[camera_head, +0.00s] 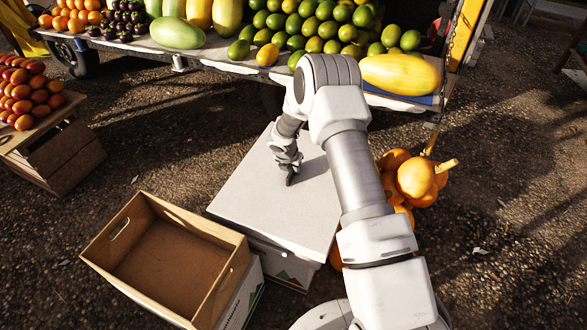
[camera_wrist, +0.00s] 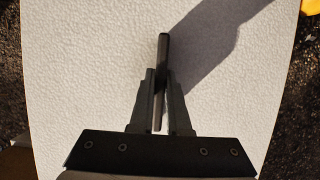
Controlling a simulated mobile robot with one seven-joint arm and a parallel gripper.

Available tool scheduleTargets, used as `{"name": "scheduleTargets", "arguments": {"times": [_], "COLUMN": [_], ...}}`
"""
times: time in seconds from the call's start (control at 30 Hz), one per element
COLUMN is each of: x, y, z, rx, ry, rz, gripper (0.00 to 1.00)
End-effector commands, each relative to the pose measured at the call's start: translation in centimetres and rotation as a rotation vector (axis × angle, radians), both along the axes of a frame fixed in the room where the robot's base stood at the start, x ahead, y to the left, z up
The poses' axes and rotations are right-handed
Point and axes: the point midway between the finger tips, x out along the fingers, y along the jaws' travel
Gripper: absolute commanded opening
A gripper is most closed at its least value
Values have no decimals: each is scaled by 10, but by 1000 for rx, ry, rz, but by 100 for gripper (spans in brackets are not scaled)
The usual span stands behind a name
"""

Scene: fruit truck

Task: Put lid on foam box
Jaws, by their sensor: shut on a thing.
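The white foam lid (camera_head: 250,205) lies over the white foam box (camera_head: 280,262), whose printed side shows below the lid's front edge. I cannot tell whether the lid is fully seated. My gripper (camera_head: 290,178) is above the middle of the lid. In the wrist view my gripper (camera_wrist: 161,100) is shut on a thin dark upright handle (camera_wrist: 164,50), and the lid's textured white top (camera_wrist: 90,60) fills most of the picture. Most of the box is hidden under the lid, and my arm covers the lid's right side.
An open, empty cardboard box (camera_head: 165,262) stands at the front left, close to the foam box. Orange pumpkins (camera_head: 415,178) lie on the right. The fruit truck's shelf (camera_head: 215,48) runs behind. A wooden crate (camera_head: 55,155) with fruit stands at the left.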

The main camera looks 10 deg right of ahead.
Motion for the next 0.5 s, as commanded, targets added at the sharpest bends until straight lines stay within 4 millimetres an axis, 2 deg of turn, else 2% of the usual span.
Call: {"name": "scheduleTargets", "arguments": {"times": [0.27, 0.3, 0.43, 0.47, 0.5], "x": [0, 0, 0, 0, 0], "y": [0, 0, 0, 0, 0], "z": [0, 0, 0, 0, -1], "rx": [-1, -1, 0, 0, 0], "ry": [-1, -1, 0, 0, 0], "rz": [0, 0, 0, 0, 0], "gripper": [0, 22, 45, 50, 50]}}
